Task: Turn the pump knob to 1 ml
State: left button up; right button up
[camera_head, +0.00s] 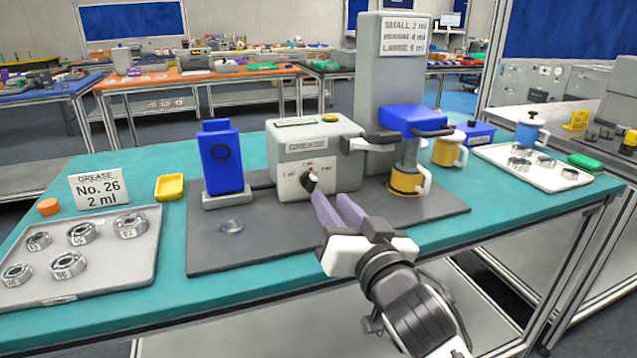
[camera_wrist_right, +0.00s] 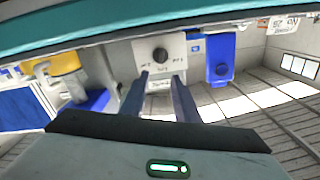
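The grease pump is a light grey box (camera_head: 318,150) labelled GREASE on the dark mat. Its white front plate carries a small dark knob (camera_head: 309,182) with small ml marks around it, too small to read surely. In the right wrist view the picture is upside down and the round knob (camera_wrist_right: 160,54) shows ahead of my fingertips. Where the knob points I cannot tell. My right gripper (camera_head: 329,200) is open and empty, its two purple fingers just in front of the plate, apart from the knob as far as I see. My left gripper is not in view.
A blue block on a grey stand (camera_head: 222,160) is left of the pump. A tall grey dispenser (camera_head: 380,85) with a blue head stands right, a yellow cup (camera_head: 405,181) under it.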

aim_at(315, 180)
jog(key=x, duration=0.8)
jog(key=shift+f, duration=0.2)
grip_shut()
